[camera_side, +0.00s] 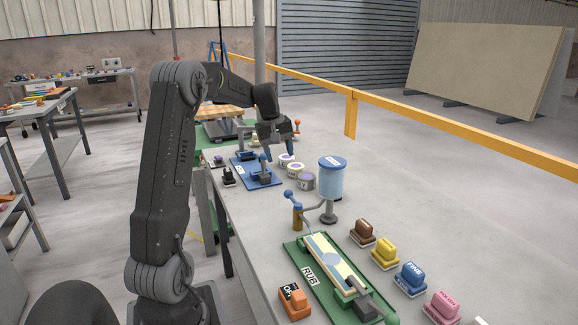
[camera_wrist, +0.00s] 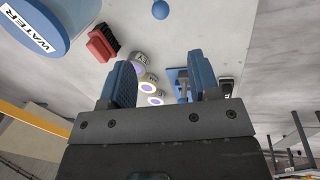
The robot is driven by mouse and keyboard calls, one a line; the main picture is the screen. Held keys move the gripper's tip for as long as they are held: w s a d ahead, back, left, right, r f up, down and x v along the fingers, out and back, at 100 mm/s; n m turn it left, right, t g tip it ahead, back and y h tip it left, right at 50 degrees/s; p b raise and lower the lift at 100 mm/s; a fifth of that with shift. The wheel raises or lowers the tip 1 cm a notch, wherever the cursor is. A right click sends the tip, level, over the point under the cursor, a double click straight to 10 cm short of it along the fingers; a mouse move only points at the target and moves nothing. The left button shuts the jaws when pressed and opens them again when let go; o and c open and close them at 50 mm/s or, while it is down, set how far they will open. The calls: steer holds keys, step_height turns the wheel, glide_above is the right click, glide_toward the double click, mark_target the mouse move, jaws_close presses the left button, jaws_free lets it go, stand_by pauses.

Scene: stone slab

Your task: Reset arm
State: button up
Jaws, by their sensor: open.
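My gripper (camera_side: 279,146) is open and empty, raised above the far part of the stone slab (camera_side: 262,209). In the wrist view my gripper (camera_wrist: 163,82) shows two blue fingertips spread wide apart with nothing between them that they touch. Beyond the fingers, several round tubs with purple tops (camera_wrist: 149,81) stand on the slab. In the side view the same tubs (camera_side: 296,169) stand to the right of a blue fixture board (camera_side: 252,174). My arm is bent, with the forearm reaching over the slab.
A blue water tank (camera_side: 331,180) stands mid-slab. A green board labelled RUB (camera_side: 316,278) lies in front. Brown (camera_side: 362,234), yellow (camera_side: 385,255), blue (camera_side: 410,279), pink (camera_side: 441,307) and orange (camera_side: 294,301) blocks flank it. A red brush (camera_wrist: 103,43) shows in the wrist view.

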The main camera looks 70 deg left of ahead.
steer(key=s+d+r+m+t, duration=0.1)
steer(key=d+r+m, duration=0.25)
steer(key=d, duration=0.75)
steer(key=d+r+m, duration=0.3)
steer(key=d+m, duration=0.1)
steer(key=d, duration=0.7)
steer(key=s+d+f+m+t, duration=0.2)
steer(key=s+d+f+m, duration=0.1)
steer(key=s+d+m, duration=0.6)
steer(key=s+d, duration=0.4)
steer(key=d, duration=0.2)
steer(key=shift+s+d+f, duration=0.15)
steer(key=shift+s+d, duration=0.05)
steer(key=shift+d, duration=0.05)
